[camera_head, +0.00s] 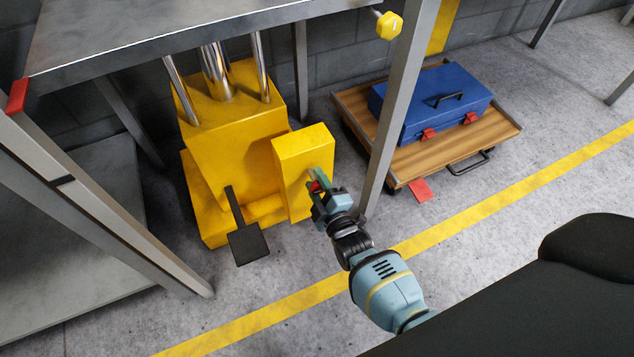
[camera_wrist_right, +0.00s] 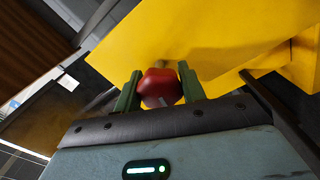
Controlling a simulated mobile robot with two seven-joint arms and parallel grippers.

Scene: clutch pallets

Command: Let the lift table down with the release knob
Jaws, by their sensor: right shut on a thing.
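The red release knob (camera_wrist_right: 160,84) sits between the two green fingers of my right gripper (camera_wrist_right: 157,92), which is shut on it. In the head view the knob (camera_head: 315,186) is a small red spot, mostly hidden by my right gripper (camera_head: 318,182). The knob is on the side of a yellow box (camera_head: 300,146) at the lift table's base. The lift table has a grey metal top (camera_head: 150,35), shiny vertical rods (camera_head: 214,72) and a yellow body (camera_head: 235,115). The top stands raised well above the body. My left gripper is not in view.
A black foot pedal (camera_head: 248,243) sticks out in front of the yellow base. A grey post (camera_head: 396,110) stands close to my right gripper. Behind it a blue toolbox (camera_head: 430,100) lies on a wooden cart (camera_head: 455,150). Floor right of the cart is clear.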

